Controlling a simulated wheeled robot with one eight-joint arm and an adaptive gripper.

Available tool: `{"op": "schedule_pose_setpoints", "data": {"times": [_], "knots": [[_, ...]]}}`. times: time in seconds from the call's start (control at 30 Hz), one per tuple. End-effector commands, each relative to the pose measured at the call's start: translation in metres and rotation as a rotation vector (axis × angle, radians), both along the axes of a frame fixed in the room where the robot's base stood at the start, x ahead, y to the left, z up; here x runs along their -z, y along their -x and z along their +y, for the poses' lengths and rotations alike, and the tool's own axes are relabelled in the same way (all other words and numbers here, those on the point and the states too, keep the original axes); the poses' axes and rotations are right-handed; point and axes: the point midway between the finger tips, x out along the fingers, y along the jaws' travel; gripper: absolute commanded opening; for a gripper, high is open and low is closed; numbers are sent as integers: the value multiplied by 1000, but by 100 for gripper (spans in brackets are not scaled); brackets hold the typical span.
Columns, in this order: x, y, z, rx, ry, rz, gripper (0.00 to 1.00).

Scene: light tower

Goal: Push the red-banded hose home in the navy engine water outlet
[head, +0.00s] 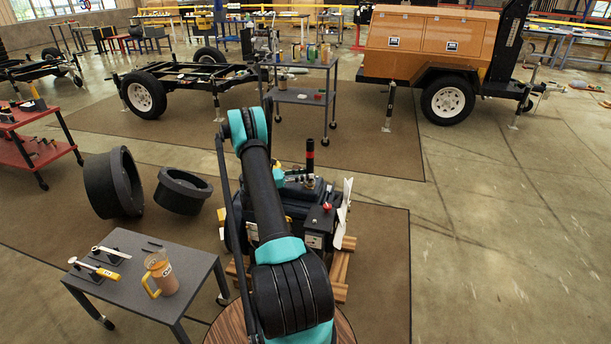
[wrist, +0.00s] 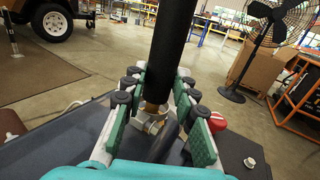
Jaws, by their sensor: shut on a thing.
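In the wrist view the hose (wrist: 172,45) rises between the finger pads of my gripper (wrist: 158,98). My gripper is shut on the hose low down. A brass-coloured piece and a metal clamp-like fitting (wrist: 150,122) show just below the hose's lower end. I cannot tell how far the hose sits on the outlet. In the head view my arm hides much of the gripper (head: 290,178) and the engine's left part.
The engine rests on a wooden pallet (head: 340,270). A red cap (wrist: 217,122) is close to the right finger in the wrist view. A grey table (head: 190,275) with a mug (head: 160,272) and tools stands at front left. Open floor lies to the right.

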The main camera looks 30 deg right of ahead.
Motion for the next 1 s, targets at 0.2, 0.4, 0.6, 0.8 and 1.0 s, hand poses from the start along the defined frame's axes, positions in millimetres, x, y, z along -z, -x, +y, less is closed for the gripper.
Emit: {"op": "schedule_pose_setpoints", "data": {"times": [0.2, 0.4, 0.6, 0.8, 1.0], "knots": [[3, 0, 0, 0, 0, 0, 0], [8, 0, 0, 0, 0, 0, 0], [12, 0, 0, 0, 0, 0, 0], [17, 0, 0, 0, 0, 0, 0], [21, 0, 0, 0, 0, 0, 0]]}}
